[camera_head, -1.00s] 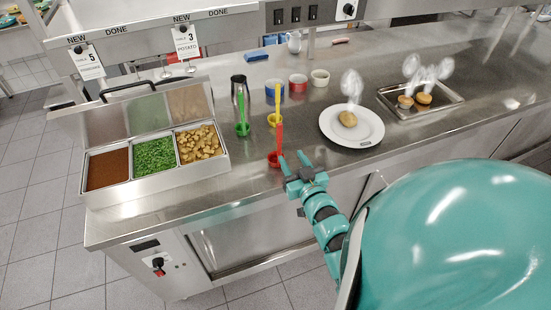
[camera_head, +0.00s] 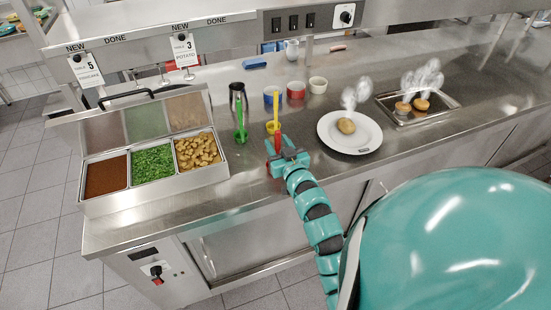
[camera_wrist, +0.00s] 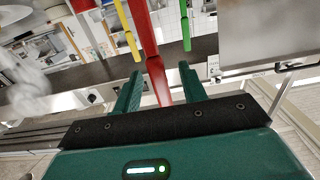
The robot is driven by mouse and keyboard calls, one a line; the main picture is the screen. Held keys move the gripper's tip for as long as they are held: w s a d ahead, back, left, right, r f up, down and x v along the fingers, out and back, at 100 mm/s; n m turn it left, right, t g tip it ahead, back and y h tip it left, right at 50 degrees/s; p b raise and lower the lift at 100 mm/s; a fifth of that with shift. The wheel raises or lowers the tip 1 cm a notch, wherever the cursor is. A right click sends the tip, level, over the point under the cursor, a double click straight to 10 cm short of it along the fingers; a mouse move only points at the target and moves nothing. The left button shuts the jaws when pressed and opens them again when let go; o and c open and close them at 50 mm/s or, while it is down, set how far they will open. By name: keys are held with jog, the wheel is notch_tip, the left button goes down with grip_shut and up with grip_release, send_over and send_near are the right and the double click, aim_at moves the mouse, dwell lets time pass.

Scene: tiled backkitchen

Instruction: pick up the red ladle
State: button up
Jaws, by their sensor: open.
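The red ladle stands upright near the counter's front edge. In the head view its red handle (camera_head: 278,144) shows just behind my gripper (camera_head: 287,160), which hides most of its lower part. In the wrist view the red ladle (camera_wrist: 150,52) runs down from the top edge, and its handle's end lies between the two green fingers of my gripper (camera_wrist: 160,85). The fingers are open, with a gap on each side of the handle.
A yellow ladle (camera_head: 276,107) and a green ladle (camera_head: 240,118) stand behind and to the left. A white plate (camera_head: 332,140) with a steaming potato (camera_head: 347,126) is at the right. A food warmer (camera_head: 215,176) with three filled pans is at the left.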

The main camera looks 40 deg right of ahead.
jog(key=p+x, duration=0.1)
jog(key=x, duration=0.1)
jog(key=shift+w+d+r, duration=0.1)
jog(key=shift+w+r, duration=0.1)
jog(key=shift+w, duration=0.1)
jog(key=shift+w+f, duration=0.15)
grip_shut()
